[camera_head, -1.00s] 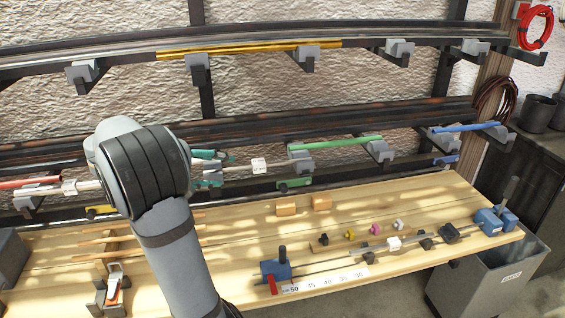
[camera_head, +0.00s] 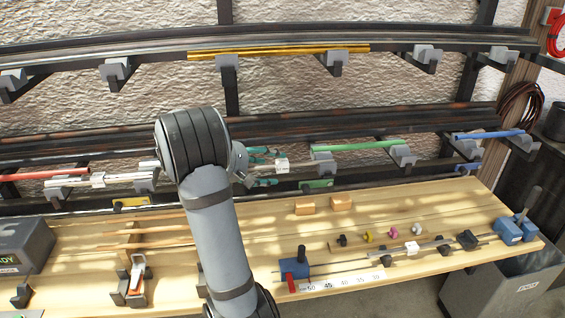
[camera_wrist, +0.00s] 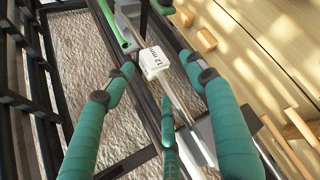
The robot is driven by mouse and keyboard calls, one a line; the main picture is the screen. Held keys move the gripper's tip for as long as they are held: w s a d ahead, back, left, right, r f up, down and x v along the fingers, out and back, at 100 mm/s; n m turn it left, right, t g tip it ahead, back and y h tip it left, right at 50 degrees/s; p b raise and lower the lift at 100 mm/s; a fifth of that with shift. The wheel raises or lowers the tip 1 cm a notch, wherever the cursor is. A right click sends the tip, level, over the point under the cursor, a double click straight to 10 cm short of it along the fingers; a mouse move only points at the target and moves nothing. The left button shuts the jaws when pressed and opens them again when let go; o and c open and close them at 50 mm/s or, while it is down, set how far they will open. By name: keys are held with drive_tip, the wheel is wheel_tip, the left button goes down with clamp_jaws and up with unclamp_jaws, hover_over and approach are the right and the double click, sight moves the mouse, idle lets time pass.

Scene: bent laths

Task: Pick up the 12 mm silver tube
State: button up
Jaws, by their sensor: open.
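The 12 mm silver tube (camera_head: 299,163) lies on the middle rack of the wall, with a white tag (camera_head: 282,165) on it. In the wrist view the tag (camera_wrist: 156,60) reads "12 mm", and the tube (camera_wrist: 183,106) runs from upper left to lower right. My gripper (camera_head: 262,168) has teal fingers and is beside the tag, to its left. In the wrist view my gripper (camera_wrist: 157,70) is open, with fingers spread on both sides of the tube and a third finger low in the middle. I cannot tell whether any finger touches the tube.
A green tube (camera_head: 355,146) rests just to the right, and it shows near the top of the wrist view (camera_wrist: 113,25). Other tagged tubes (camera_head: 97,180) lie to the left. Dark rack rails (camera_head: 400,122) run behind. A wooden bench (camera_head: 440,205) with blue clamps (camera_head: 294,268) is below.

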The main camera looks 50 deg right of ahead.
drive_tip(key=shift+d+f, duration=0.3)
drive_tip(key=shift+d, duration=0.05)
drive_tip(key=shift+a, duration=0.1)
drive_tip(key=shift+c, duration=0.7)
drive_tip(key=shift+s, duration=0.1)
drive_tip(key=c, duration=1)
